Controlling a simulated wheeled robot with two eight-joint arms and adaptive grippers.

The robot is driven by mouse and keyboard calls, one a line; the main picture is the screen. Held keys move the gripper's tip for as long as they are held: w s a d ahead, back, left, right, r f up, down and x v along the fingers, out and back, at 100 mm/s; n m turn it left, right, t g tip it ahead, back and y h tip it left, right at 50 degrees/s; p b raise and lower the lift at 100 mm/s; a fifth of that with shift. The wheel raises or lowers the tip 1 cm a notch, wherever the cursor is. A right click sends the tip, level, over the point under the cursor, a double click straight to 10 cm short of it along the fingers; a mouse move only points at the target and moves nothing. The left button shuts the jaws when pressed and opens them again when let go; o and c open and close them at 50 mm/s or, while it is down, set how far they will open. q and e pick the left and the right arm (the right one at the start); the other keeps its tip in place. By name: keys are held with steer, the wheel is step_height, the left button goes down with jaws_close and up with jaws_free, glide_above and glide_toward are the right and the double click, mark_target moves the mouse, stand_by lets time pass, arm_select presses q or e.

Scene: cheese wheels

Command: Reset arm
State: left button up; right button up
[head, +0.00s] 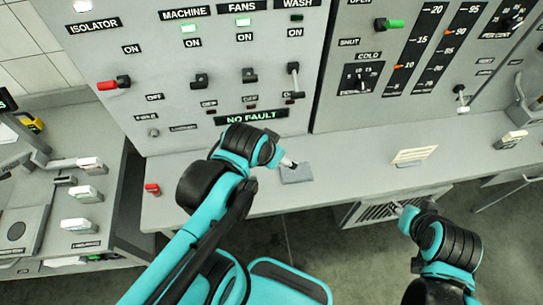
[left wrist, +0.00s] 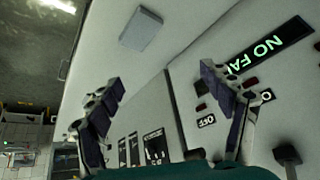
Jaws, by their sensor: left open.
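My left arm reaches over the grey console ledge in the head view. Its gripper (head: 289,162) is small there, close to a flat grey block (head: 298,174). In the left wrist view the left gripper (left wrist: 161,76) has its two dark fingers wide apart with nothing between them. The grey block also shows in the left wrist view (left wrist: 140,28), beyond the fingers and apart from them. My right gripper (head: 399,209) is at the lower right, in front of the ledge edge. It is too small there to tell its jaws.
The control panel (head: 240,60) with switches and a "NO FAULT" display (head: 251,117) rises behind the ledge. A red button (head: 152,188) is at the ledge's left, a cream plate (head: 414,155) at its right. A side console (head: 40,215) with white-handled levers stands at left.

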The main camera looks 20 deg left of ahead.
arm_select(q)
steer(key=shift+s+a+n+t, duration=0.25)
steer(key=shift+s+n+t, duration=0.25)
steer(key=shift+s+n, duration=0.25)
steer(key=shift+w, duration=0.15)
step_height(320, 180, down, 7)
steer(key=b, duration=0.6)
steer(key=shift+r+b, duration=0.15)
steer(key=shift+b, duration=0.25)
steer(key=shift+o, duration=0.4)
